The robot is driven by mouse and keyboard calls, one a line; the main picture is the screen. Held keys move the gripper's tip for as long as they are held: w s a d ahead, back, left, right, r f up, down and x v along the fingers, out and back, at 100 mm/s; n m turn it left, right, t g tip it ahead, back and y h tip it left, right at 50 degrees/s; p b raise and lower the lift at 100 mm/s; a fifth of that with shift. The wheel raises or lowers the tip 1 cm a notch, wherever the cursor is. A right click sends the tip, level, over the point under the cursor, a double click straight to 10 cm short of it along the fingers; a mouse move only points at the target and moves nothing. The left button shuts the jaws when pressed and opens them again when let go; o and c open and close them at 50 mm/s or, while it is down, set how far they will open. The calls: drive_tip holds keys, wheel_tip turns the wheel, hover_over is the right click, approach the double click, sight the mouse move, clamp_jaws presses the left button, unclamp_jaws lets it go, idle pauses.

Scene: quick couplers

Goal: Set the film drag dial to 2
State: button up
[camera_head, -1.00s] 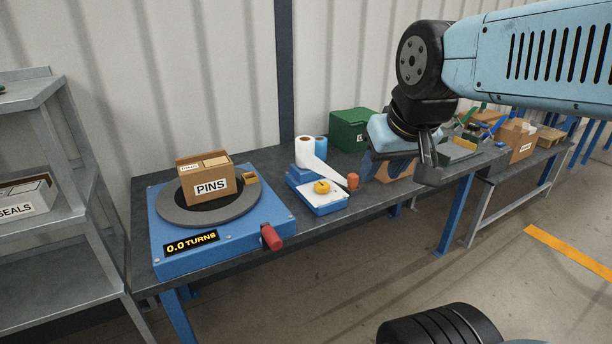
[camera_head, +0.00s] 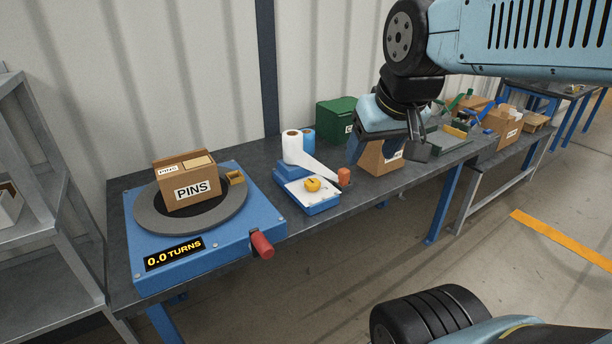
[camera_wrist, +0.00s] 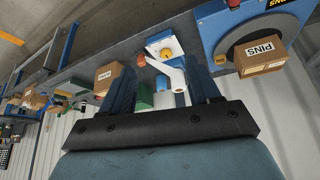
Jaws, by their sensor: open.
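The film drag dial is a yellow knob (camera_head: 312,185) on the white top of a blue film stand (camera_head: 320,207) on the bench. The number it points at is too small to read. A white film roll (camera_head: 291,146) stands at the back of the stand, its strip running forward to the right. In the wrist view the dial (camera_wrist: 166,53) shows beyond the spread fingers of my gripper (camera_wrist: 163,82).
Left of the stand is a blue turntable (camera_head: 215,245) reading 0.0 TURNS, with a red handle (camera_head: 262,245) and a PINS box (camera_head: 188,185). A cardboard box (camera_head: 378,162) is beside my gripper, and a green box (camera_head: 335,118) stands behind. The bench front before the stand is clear.

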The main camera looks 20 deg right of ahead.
drive_tip(key=o, duration=0.3)
drive_tip(key=w+n, duration=0.1)
drive_tip(key=w, duration=0.2)
drive_tip(key=w+n+g, duration=0.1)
drive_tip(key=w, duration=0.6)
drive_tip(key=shift+r+n+g, duration=0.2)
drive_tip(key=shift+n+g, duration=0.1)
drive_tip(key=shift+n, duration=0.1)
drive_tip(key=shift+o, duration=0.2)
drive_tip(key=n+g, duration=0.4)
drive_tip(key=n, duration=0.3)
hover_over(313, 182)
wheel_tip(313, 182, down, 16)
drive_tip(key=f, duration=0.1)
wheel_tip(313, 182, down, 13)
drive_tip(key=c, duration=1.1)
